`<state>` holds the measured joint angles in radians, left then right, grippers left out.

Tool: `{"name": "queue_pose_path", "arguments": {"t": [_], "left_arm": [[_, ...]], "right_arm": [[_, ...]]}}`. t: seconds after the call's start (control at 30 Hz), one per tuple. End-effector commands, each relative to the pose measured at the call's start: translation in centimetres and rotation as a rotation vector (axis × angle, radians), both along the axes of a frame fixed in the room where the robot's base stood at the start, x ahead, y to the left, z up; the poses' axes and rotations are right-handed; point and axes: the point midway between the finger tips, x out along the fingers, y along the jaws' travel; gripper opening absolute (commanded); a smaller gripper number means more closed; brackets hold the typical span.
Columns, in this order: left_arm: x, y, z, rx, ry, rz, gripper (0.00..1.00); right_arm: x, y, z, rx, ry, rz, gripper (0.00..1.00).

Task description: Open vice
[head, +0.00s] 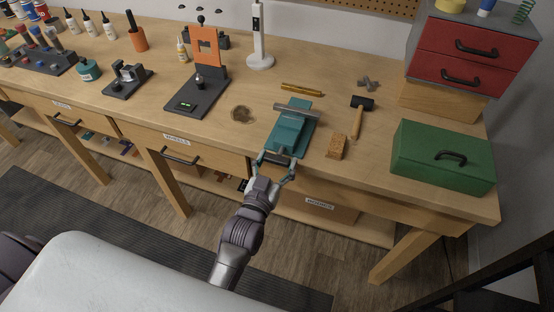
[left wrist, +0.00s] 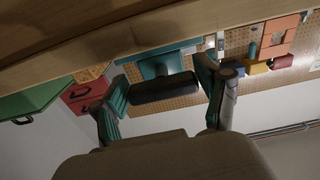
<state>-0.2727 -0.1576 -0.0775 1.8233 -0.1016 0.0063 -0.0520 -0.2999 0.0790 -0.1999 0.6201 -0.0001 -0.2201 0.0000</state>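The teal vice (head: 290,135) sits at the front edge of the wooden workbench, with a grey jaw bar across its top. My left gripper (head: 275,168) is in front of the vice at the bench edge, its teal fingers spread wide. In the left wrist view, a dark cylindrical bar (left wrist: 164,88), which looks like the vice's handle, lies crosswise between the fingertips of my left gripper (left wrist: 165,85). The teal vice body (left wrist: 158,63) shows behind it. The fingers are near the bar's ends; I cannot tell whether they touch. My right gripper is not in view.
A brown block (head: 337,147) and a hammer (head: 358,118) lie right of the vice. A green toolbox (head: 443,156) stands further right. Drawer handles (head: 180,157) jut below the edge.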

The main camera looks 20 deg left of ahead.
Motion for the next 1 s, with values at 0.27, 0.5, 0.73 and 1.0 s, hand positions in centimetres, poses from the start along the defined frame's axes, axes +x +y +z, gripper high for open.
{"name": "queue_pose_path", "arguments": {"t": [0.27, 0.5, 0.73, 1.0], "left_arm": [[0.0, 0.0, 0.1, 0.002, -0.003, 0.0, 0.96], [-0.5, 0.0, 0.1, 0.003, -0.003, 0.0, 0.96], [-4.5, 0.2, 0.0, 0.004, 0.001, 0.0, 0.96], [-9.9, 0.3, 0.1, 0.003, 0.0, 0.0, 0.96]], "right_arm": [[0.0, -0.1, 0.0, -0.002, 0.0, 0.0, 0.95], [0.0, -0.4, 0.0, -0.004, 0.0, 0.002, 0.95], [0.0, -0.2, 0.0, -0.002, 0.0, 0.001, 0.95], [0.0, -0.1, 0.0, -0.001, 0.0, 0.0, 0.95]]}}
